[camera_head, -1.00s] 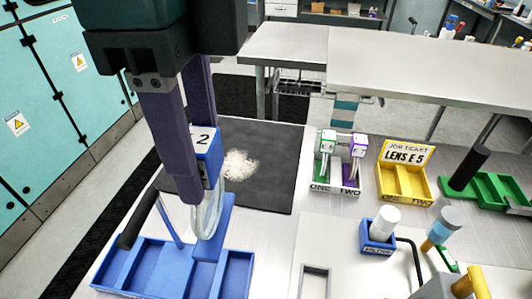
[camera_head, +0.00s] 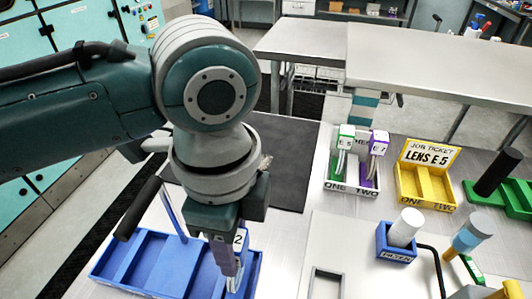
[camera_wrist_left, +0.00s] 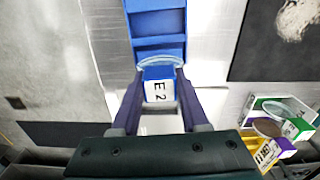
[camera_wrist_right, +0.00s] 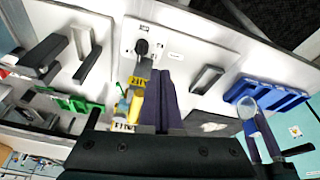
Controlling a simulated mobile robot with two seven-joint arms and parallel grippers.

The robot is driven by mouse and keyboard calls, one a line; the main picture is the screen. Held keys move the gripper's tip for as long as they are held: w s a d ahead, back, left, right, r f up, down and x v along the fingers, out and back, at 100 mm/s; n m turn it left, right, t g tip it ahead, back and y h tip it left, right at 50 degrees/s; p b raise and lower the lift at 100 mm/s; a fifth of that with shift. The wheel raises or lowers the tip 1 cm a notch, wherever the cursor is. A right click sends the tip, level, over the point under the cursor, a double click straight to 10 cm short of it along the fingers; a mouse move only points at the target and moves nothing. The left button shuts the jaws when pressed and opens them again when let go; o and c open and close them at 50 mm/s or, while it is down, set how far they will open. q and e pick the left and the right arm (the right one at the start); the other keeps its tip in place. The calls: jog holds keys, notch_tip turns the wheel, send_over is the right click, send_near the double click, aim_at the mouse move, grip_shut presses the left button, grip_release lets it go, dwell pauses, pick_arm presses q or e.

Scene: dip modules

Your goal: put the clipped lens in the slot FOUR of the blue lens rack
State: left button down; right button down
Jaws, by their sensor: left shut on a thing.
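My left gripper (camera_head: 228,262) is shut on the clipped lens, whose blue clip with a white "E 2" label (camera_wrist_left: 158,91) sits between the fingers. Its clear round lens (camera_wrist_left: 155,62) points away from the palm. The clip also shows in the head view (camera_head: 242,238), low over the right end of the blue lens rack (camera_head: 122,268). The rack's slots also show in the left wrist view (camera_wrist_left: 158,22), beyond the lens. My arm hides part of the rack, and I cannot read its slot names or tell whether the lens touches it. My right gripper (camera_wrist_right: 162,100) is shut and empty.
A two-slot rack (camera_head: 346,190) holds lenses with green and purple clips. A yellow rack (camera_head: 425,188) with a "LENS E 5" ticket stands beside it. A blue holder with a white cylinder (camera_head: 402,228), a green rack (camera_head: 505,197) and a black post (camera_head: 140,207) are near.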

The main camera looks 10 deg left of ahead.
pick_arm(q)
jog(key=shift+f, duration=1.2)
jog(key=shift+f, duration=0.15)
jog(key=shift+c, duration=2.1)
grip_release()
